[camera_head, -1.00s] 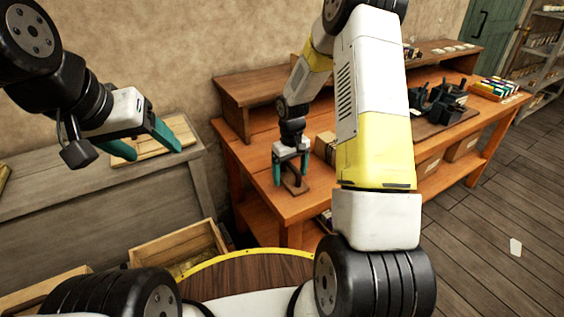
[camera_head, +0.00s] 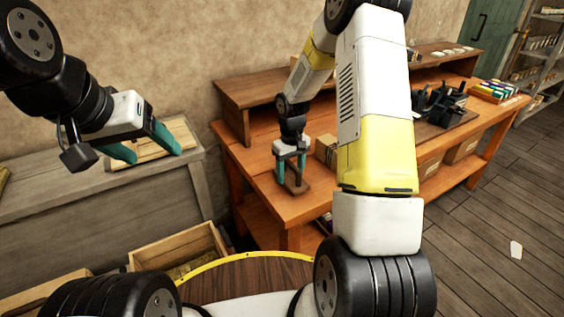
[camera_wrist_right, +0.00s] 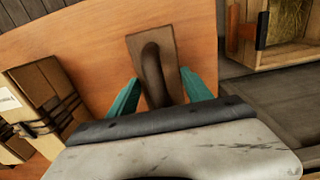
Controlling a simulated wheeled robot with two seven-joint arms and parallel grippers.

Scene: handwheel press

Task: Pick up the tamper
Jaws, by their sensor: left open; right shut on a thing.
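The tamper (camera_head: 296,187) is a brown wooden plate with a dark curved handle, at the front left end of the orange workbench. It also shows in the right wrist view (camera_wrist_right: 152,70), its handle running down between the fingers. My right gripper (camera_head: 291,167) points down over the tamper with its teal fingers shut on the handle. In the right wrist view the fingers of my right gripper (camera_wrist_right: 161,98) stand on either side of the handle, and the near end of the handle is hidden. My left gripper (camera_head: 150,151) is open and empty, above the grey bench at left.
The workbench (camera_head: 262,180) has a raised shelf at its back. A strapped brown bundle (camera_wrist_right: 45,98) stands left of the tamper in the wrist view. A wooden crate (camera_head: 178,246) sits low in front of the grey bench (camera_head: 60,205).

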